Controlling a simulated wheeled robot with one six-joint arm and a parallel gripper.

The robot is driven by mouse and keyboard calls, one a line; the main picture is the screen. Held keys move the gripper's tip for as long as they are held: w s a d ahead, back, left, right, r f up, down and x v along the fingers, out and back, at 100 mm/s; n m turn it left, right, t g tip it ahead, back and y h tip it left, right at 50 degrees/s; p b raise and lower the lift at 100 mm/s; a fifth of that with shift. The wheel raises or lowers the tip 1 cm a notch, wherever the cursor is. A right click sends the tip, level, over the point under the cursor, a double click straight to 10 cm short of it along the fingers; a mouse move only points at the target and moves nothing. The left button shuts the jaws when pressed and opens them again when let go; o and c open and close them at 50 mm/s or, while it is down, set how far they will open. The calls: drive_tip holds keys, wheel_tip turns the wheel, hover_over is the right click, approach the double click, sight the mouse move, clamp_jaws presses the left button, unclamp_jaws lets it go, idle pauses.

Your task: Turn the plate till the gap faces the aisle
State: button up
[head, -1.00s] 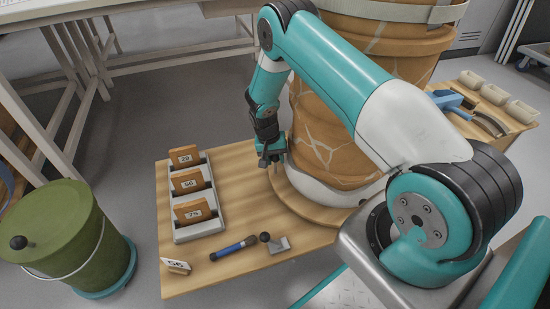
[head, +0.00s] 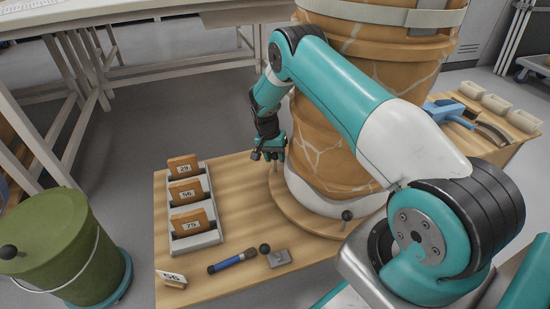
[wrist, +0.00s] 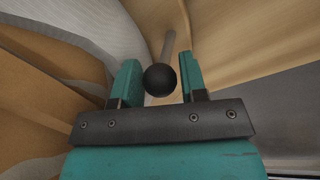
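The plate (head: 300,222) is a round wooden turntable on the bench, bearing a large brown pot (head: 395,120) with pale crack lines and a white lower band. A post with a black knob (head: 347,215) stands on the plate's front rim. My gripper (head: 268,153) is at the plate's left edge.
A rack (head: 195,240) holds tagged sherds 29, 56 and 75 on the left. A green bucket (head: 60,245) stands on the floor at left. Tools and trays (head: 495,103) are at right.

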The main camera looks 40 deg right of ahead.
drive_tip(key=shift+o, duration=1.3)
wheel_tip(320, 180, up, 17)
drive_tip(key=w+a+p, duration=0.2)
drive_tip(key=p, duration=0.4)
drive_tip(key=shift+w+p, duration=0.3)
drive_tip(key=shift+p, duration=0.05)
drive_tip(key=shift+a+r, duration=0.1)
drive_tip(key=shift+a, duration=0.05)
